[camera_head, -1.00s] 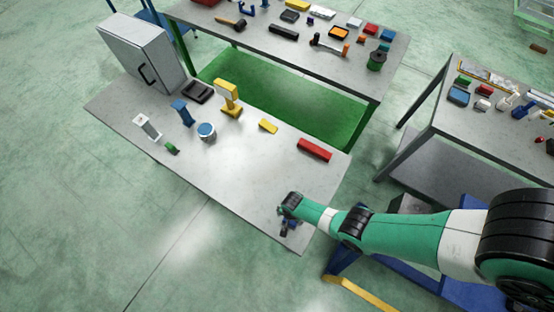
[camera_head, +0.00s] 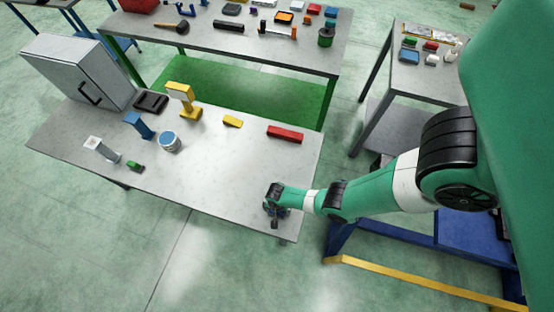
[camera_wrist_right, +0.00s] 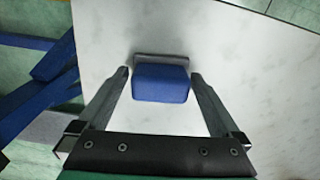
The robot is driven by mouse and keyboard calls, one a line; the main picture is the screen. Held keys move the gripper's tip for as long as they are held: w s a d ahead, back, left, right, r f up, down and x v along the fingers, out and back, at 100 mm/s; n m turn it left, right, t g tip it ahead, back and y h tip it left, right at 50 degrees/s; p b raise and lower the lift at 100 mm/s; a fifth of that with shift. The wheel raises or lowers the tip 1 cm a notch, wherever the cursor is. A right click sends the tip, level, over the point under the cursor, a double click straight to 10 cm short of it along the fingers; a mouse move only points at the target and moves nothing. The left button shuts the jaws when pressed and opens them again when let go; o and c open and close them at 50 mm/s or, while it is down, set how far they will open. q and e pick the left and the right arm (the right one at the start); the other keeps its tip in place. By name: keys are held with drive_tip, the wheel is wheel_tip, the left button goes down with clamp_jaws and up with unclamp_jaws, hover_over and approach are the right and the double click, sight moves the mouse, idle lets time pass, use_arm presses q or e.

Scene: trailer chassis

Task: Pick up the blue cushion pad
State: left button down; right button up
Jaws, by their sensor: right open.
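The blue cushion pad (camera_wrist_right: 161,84) shows in the right wrist view as a blue block with a grey plate along its far edge, over the pale tabletop. My right gripper (camera_wrist_right: 160,75) is open, with one finger on each side of the pad. A small gap shows beside each fingertip, and I see no grip on it. In the head view my right gripper (camera_head: 275,213) points down at the near right corner of the grey table (camera_head: 225,170). There the pad is hidden or too small to tell apart. My left gripper is not in view.
The table also holds a red block (camera_head: 285,134), a yellow wedge (camera_head: 233,121), a yellow stand (camera_head: 183,98), a blue-topped can (camera_head: 169,142) and a grey cabinet (camera_head: 80,72). A blue frame (camera_head: 430,245) stands right of the table. The table's middle is clear.

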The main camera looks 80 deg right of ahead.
drive_tip(key=shift+r, duration=0.15)
drive_tip(key=shift+c, duration=0.2)
drive_tip(key=c, duration=1.2)
